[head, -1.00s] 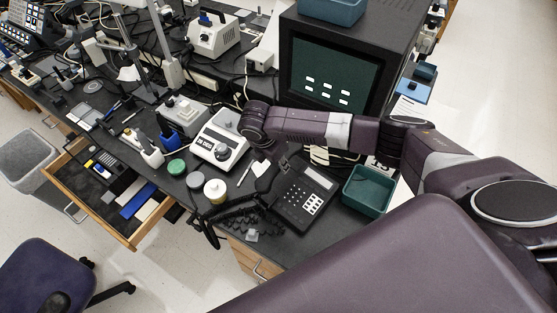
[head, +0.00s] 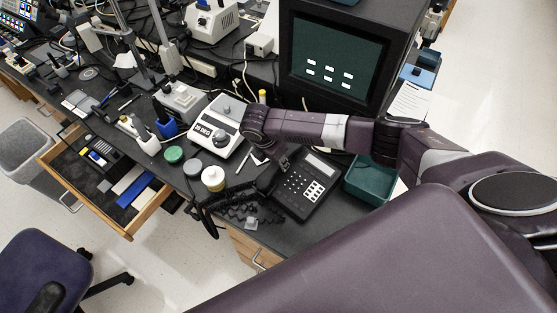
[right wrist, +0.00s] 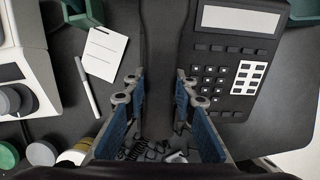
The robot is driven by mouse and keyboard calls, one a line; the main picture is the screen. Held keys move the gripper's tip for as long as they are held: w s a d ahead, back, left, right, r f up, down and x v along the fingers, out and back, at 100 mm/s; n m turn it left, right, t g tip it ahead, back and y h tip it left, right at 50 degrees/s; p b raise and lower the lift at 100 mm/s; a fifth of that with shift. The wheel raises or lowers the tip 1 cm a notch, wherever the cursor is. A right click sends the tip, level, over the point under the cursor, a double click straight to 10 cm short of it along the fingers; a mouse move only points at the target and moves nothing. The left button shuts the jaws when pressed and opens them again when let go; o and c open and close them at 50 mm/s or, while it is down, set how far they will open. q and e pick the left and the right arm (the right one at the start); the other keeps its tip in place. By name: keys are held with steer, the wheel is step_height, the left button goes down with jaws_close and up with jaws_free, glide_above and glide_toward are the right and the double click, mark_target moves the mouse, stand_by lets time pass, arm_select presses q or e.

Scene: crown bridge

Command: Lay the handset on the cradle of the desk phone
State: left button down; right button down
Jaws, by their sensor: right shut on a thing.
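The dark desk phone (head: 306,185) sits on the black bench, with its keypad and grey display facing up. It also fills the right side of the right wrist view (right wrist: 232,75). My right gripper (right wrist: 160,75) is shut on the dark handset (right wrist: 163,35), with one blue-padded finger on each side. The handset runs lengthwise along the left side of the phone, over or beside the cradle. I cannot tell whether it touches the cradle, which is hidden beneath it. In the head view the handset is dark and hard to make out. My left gripper is not in view.
A coiled cord (head: 238,213) lies at the bench's front edge. A green bin (head: 371,181) stands right of the phone, and a monitor (head: 335,58) behind. A white dial device (head: 216,128), jars (head: 213,177) and a pen (right wrist: 87,88) lie to the left. An open drawer (head: 133,225) juts out.

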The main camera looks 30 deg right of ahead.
steer(key=shift+f, duration=0.1)
stand_by(0.7)
steer(key=c, duration=1.5)
jaws_free()
steer(key=v, duration=1.2)
steer(key=shift+s+f, duration=0.1)
